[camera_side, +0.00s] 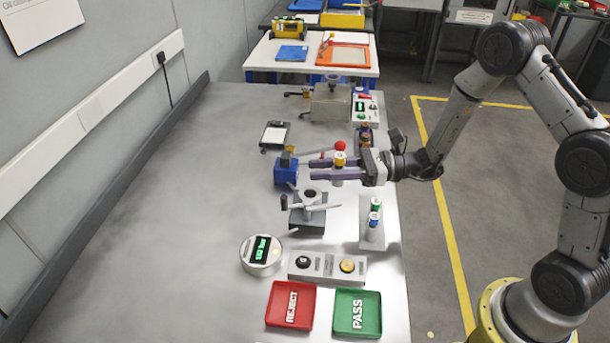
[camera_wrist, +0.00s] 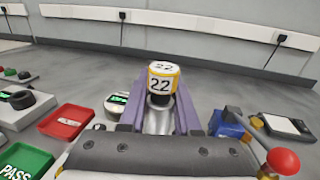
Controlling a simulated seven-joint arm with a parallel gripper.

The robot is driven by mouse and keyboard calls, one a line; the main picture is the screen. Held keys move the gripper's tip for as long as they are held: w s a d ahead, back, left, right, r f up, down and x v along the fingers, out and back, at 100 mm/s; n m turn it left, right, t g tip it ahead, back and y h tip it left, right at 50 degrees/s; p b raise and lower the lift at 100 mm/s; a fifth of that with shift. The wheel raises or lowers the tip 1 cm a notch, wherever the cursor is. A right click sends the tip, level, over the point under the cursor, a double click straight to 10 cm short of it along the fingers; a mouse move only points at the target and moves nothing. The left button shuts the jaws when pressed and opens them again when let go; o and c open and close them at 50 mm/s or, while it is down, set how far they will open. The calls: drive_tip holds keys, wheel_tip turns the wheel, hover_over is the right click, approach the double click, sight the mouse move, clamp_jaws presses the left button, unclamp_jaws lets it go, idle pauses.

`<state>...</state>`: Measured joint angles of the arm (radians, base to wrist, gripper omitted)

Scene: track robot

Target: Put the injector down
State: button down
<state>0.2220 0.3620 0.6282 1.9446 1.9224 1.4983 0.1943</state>
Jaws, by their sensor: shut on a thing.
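The injector (camera_side: 340,159) has a yellow-and-white top and stands upright between the purple fingers of my gripper (camera_side: 321,168). In the wrist view the injector (camera_wrist: 163,80) shows the number 22 on its top and side, with a dark collar and a silver body below. My gripper is shut on its body. It is above the right part of the grey bench (camera_side: 200,200), behind a clamp fixture with a round socket (camera_side: 309,203). The injector's lower end is mostly hidden by the fingers, so I cannot tell whether it touches anything.
A blue block device (camera_side: 286,170) and a red-knobbed lever (camera_wrist: 283,161) are close to my gripper. A rack (camera_side: 372,236) holds green- and blue-capped pieces. A round gauge (camera_side: 261,254), a button box (camera_side: 327,267), a red REJECT tray (camera_side: 291,305) and a green PASS tray (camera_side: 357,312) are nearer. The bench's left side is clear.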

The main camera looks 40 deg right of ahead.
drive_tip(key=s+d+r, duration=0.2)
drive_tip(key=s+r, duration=0.1)
drive_tip(key=s, duration=0.3)
drive_tip(key=w+d+f+m+t+h, duration=0.2)
drive_tip(key=w+d+m+t+h, duration=0.5)
drive_tip(key=w+d+m+h, duration=0.15)
drive_tip(key=s+a+r+n+g+y, duration=0.2)
drive_tip(key=s+a+n+g+y, duration=0.5)
drive_tip(key=s+a+n+y, duration=0.1)
drive_tip(key=shift+s+a, duration=0.35)
drive_tip(key=shift+s, duration=0.3)
drive_tip(key=shift+w+n+y, duration=0.1)
drive_tip(key=shift+n+y, duration=0.15)
